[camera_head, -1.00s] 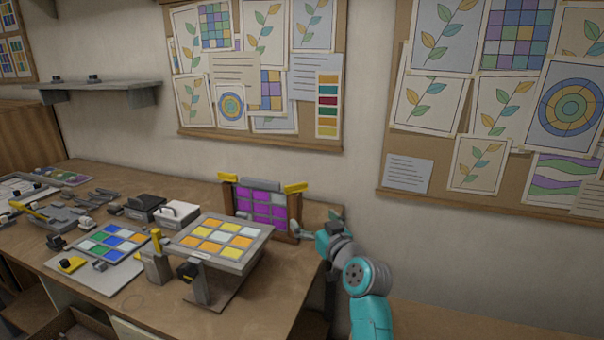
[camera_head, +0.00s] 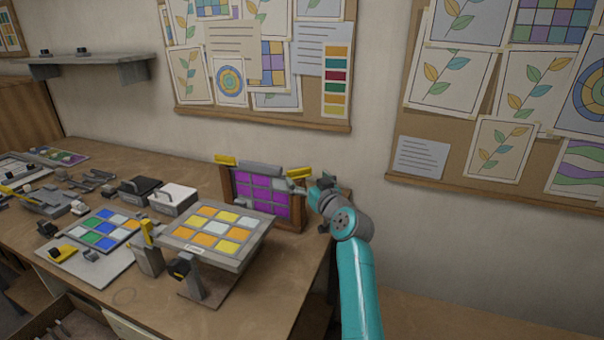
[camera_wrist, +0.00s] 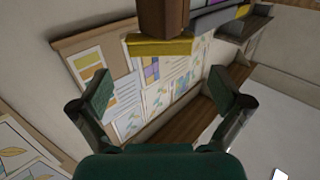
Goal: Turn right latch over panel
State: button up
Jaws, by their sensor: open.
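The purple panel (camera_head: 262,195) stands upright in a wooden frame at the back of the bench. The yellow right latch (camera_head: 299,172) sits at the top of the frame's right post, beside the panel's upper right corner. In the wrist view the yellow latch (camera_wrist: 160,47) lies across the end of the brown post (camera_wrist: 163,18), ahead of the fingers. My gripper (camera_wrist: 162,95) is open with nothing between its fingers. In the head view my gripper (camera_head: 302,190) is close to the right post, just below the latch. Contact cannot be told.
The yellow left latch (camera_head: 225,160) is on the other post. A raised stand with an orange and yellow panel (camera_head: 215,230) is in front of the frame. A white box (camera_head: 173,197) and a black box (camera_head: 140,188) stand to the left. The wall is behind.

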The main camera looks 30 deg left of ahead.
aim_at(300, 171)
jog(key=shift+x, duration=1.9)
jog(key=c, duration=1)
